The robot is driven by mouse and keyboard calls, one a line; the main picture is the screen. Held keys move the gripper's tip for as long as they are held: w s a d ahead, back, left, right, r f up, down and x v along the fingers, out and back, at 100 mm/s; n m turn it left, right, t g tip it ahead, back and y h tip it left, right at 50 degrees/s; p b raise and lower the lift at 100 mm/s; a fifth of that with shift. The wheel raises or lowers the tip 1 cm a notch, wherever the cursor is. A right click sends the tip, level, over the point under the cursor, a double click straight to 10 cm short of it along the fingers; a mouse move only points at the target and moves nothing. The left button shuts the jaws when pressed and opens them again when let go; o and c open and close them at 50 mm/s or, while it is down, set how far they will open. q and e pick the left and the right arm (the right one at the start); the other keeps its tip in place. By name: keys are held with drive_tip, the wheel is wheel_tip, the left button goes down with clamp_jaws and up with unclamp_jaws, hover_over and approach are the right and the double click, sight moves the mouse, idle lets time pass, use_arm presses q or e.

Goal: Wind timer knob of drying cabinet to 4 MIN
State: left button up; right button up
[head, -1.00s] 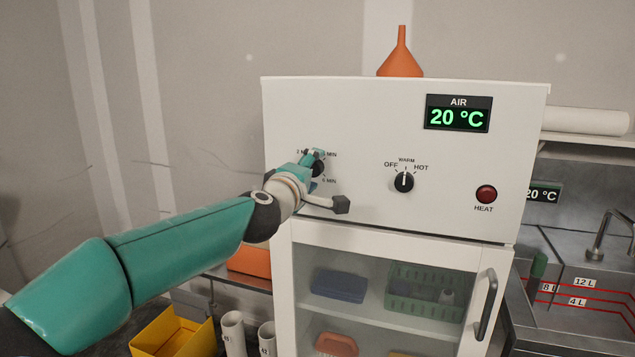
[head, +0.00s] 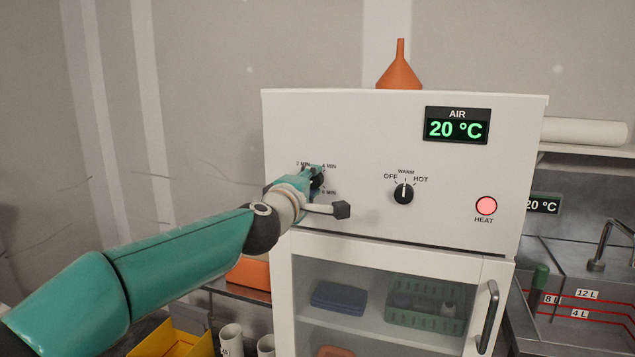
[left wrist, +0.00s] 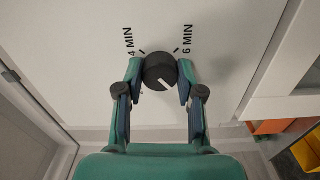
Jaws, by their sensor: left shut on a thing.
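The drying cabinet (head: 390,235) is white, with a dark round timer knob (head: 317,181) at the left of its upper panel. Marks of 2, 4 and 6 MIN surround the knob. My left gripper (head: 314,176) is shut on it. In the left wrist view the fingers (left wrist: 160,78) grip the timer knob (left wrist: 159,70) from both sides, below the 4 MIN and 6 MIN marks. A white line shows on the knob's lower part; which mark it points to is hard to tell. My right gripper is not in view.
The heat selector (head: 403,194) points up to WARM. The HEAT lamp (head: 486,205) glows, and the AIR display (head: 457,130) reads 20 °C. An orange funnel (head: 399,75) stands on top. A glazed door with a handle (head: 487,318) is below. A sink is at right.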

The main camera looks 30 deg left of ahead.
use_arm(q)
drive_tip(key=m+p, duration=1.4)
drive_tip(key=m, duration=1.3)
drive_tip(key=shift+f+m+p, duration=0.1)
drive_tip(key=shift+m+p, duration=0.25)
drive_tip(key=shift+m, duration=0.05)
drive_tip(key=m, duration=0.3)
drive_tip(key=shift+f+p, duration=0.15)
drive_tip(key=shift+p, duration=0.15)
drive_tip(key=o, duration=1)
drive_tip(key=shift+o, duration=0.8)
